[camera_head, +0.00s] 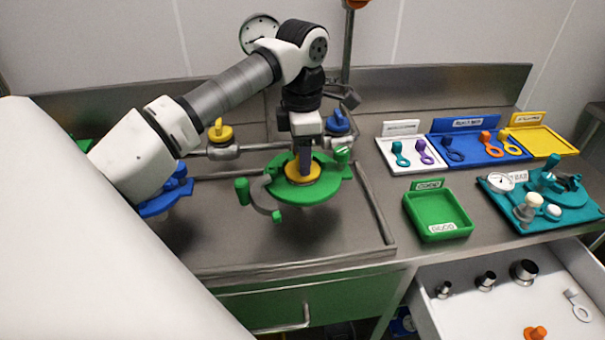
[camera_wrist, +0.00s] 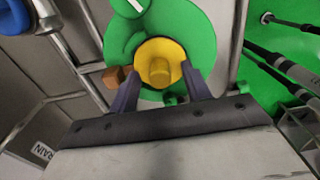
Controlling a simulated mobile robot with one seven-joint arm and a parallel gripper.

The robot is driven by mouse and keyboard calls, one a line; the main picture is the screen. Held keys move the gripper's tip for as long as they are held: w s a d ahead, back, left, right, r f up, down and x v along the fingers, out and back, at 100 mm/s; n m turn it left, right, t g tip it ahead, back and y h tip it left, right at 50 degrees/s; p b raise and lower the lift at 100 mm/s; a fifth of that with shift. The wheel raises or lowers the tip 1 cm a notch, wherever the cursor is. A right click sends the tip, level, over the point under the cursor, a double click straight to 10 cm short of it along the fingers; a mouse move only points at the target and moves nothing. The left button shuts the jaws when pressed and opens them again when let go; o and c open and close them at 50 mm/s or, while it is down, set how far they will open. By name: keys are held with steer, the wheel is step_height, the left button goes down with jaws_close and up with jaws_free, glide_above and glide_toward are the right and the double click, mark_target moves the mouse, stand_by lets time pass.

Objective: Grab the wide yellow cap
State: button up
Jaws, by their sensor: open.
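The wide yellow cap (camera_head: 302,173) sits on a round green plate (camera_head: 322,190) on the steel counter. In the wrist view the yellow cap (camera_wrist: 158,62) shows a raised round knob at its middle. My gripper (camera_head: 304,165) points down right over the cap. In the wrist view the fingers of my gripper (camera_wrist: 160,84) are open, one on each side of the cap's near edge. I cannot tell whether they touch it. Part of the cap is hidden behind the gripper in the head view.
A yellow valve knob (camera_head: 220,131) and a blue one (camera_head: 338,122) are on pipes behind. A green tray (camera_head: 438,215), coloured trays with rings and a teal board (camera_head: 540,205) lie right. An open drawer (camera_head: 500,310) is below.

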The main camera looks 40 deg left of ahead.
steer(key=shift+f, duration=0.5)
steer(key=shift+r, duration=0.1)
jaws_close()
steer(key=shift+r, duration=0.2)
